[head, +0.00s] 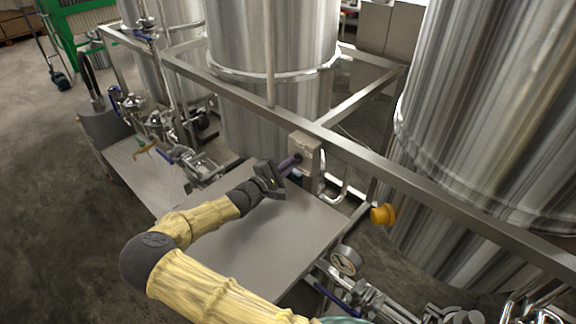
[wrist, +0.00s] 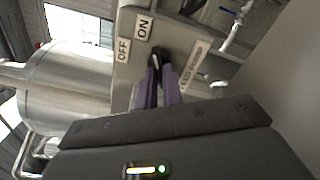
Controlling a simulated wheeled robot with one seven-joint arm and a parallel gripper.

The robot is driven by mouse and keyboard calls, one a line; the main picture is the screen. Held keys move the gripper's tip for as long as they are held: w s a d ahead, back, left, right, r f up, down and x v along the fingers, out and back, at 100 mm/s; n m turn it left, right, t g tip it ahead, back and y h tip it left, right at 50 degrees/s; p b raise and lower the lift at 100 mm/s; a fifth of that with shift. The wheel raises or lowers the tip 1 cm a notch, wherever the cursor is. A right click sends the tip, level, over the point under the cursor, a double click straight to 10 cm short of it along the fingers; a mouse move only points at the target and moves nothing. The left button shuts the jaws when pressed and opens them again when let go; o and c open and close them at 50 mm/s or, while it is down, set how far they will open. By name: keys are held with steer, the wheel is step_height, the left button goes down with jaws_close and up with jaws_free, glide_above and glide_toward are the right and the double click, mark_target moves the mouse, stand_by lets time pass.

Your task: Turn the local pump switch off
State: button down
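The switch box (head: 305,151) is a small beige-grey box on the steel frame rail; its face fills the upper middle of the wrist view (wrist: 132,75). It carries an OFF label (wrist: 123,50) and an ON label (wrist: 143,28) side by side. The dark switch knob (wrist: 156,60) with a pale mark sits below the labels. My gripper's purple fingers (wrist: 160,78) are close together at the knob, one on each side, and appear closed on it. In the head view my gripper (head: 291,163) reaches the box face. The fingers partly hide the knob, so I cannot tell its setting.
Large steel tanks (head: 268,60) stand behind the frame rail (head: 400,180). A flat steel platform (head: 290,235) lies under my arm. A yellow-orange knob (head: 383,214), a pressure gauge (head: 345,260) and pipework sit at right. Valves and pipes (head: 190,160) stand at left.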

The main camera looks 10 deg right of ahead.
steer(key=shift+n+p, duration=0.4)
steer(key=n+p, duration=0.3)
steer(key=n, duration=0.1)
steer(key=shift+s+r, duration=0.1)
steer(key=n+p, duration=0.2)
steer(key=n, duration=0.1)
steer(key=shift+d+n+p, duration=0.1)
steer(key=shift+n+p, duration=0.25)
steer(key=shift+n, duration=0.05)
steer(key=shift+n+p, duration=0.75)
steer(key=shift+n, duration=0.95)
steer(key=shift+f, duration=0.2)
steer(key=c, duration=1.5)
jaws_free()
steer(key=shift+c, duration=0.2)
steer(key=shift+s, duration=0.1)
